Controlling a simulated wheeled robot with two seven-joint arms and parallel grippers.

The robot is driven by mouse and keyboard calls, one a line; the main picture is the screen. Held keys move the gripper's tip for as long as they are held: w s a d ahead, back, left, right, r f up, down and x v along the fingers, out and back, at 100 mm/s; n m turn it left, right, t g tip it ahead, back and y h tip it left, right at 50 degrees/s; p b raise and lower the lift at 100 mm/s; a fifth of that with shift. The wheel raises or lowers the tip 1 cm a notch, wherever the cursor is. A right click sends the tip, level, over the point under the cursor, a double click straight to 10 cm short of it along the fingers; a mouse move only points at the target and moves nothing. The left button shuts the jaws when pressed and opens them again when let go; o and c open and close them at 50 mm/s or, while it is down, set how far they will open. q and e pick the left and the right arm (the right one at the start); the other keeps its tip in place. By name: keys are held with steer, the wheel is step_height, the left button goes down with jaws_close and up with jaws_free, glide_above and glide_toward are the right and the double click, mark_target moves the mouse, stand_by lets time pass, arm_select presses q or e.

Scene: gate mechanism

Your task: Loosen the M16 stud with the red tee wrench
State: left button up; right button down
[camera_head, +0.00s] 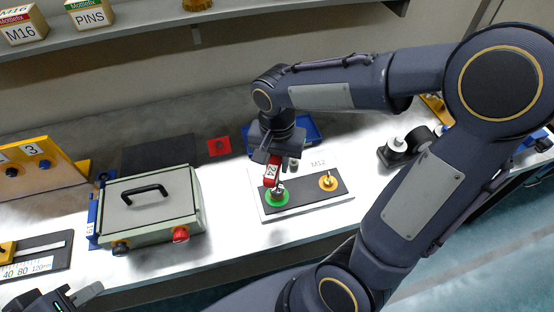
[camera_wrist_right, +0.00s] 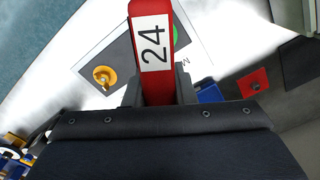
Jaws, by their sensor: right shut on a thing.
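A white plate (camera_head: 340,200) with a dark panel carries two studs. One stud (camera_head: 277,194) stands in a green ring; the other (camera_head: 328,182) stands in an orange ring beneath an "M12" label. My right gripper (camera_head: 268,160) is shut on the red tee wrench (camera_head: 271,173), marked 24, which also fills the middle of the right wrist view (camera_wrist_right: 152,50). The wrench is at the green-ringed stud; whether it is seated on it I cannot tell. That stud's label is hidden. My left gripper (camera_head: 74,298) is partly in view at the bottom left, away from the plate.
A grey-green case (camera_head: 150,205) with a black handle stands left of the plate. A red square (camera_head: 219,147) and a blue tray (camera_head: 312,132) lie behind. Dark round-topped parts (camera_head: 398,150) stand right. A shelf with M16 and PINS boxes (camera_head: 90,16) runs above.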

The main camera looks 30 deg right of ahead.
steer(key=shift+f, duration=0.3)
stand_by(0.5)
steer(key=c, duration=1.7)
jaws_free()
steer(key=shift+c, duration=0.2)
steer(key=shift+b, duration=0.3)
jaws_close()
steer(key=shift+s, duration=0.1)
steer(key=shift+f, duration=0.1)
